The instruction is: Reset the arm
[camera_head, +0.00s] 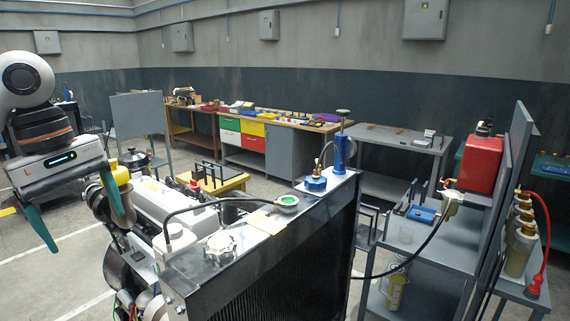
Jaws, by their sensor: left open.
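My left arm comes in from the left edge, and its white gripper body with a lit strip shows in full. My left gripper (84,230) is open, with its two teal fingers spread apart and pointing down. I see nothing between the fingers. It hangs at the left of the diesel engine (150,205). A yellow-topped cylinder (121,176) on the engine is close beside the right finger in the picture; I cannot tell whether they touch. My right gripper is out of view.
A dark radiator (285,255) stands in front, with a blue cap (315,183) and a blue pump-like tool (341,155) on top. Workbenches line the back wall. Open floor lies at the lower left.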

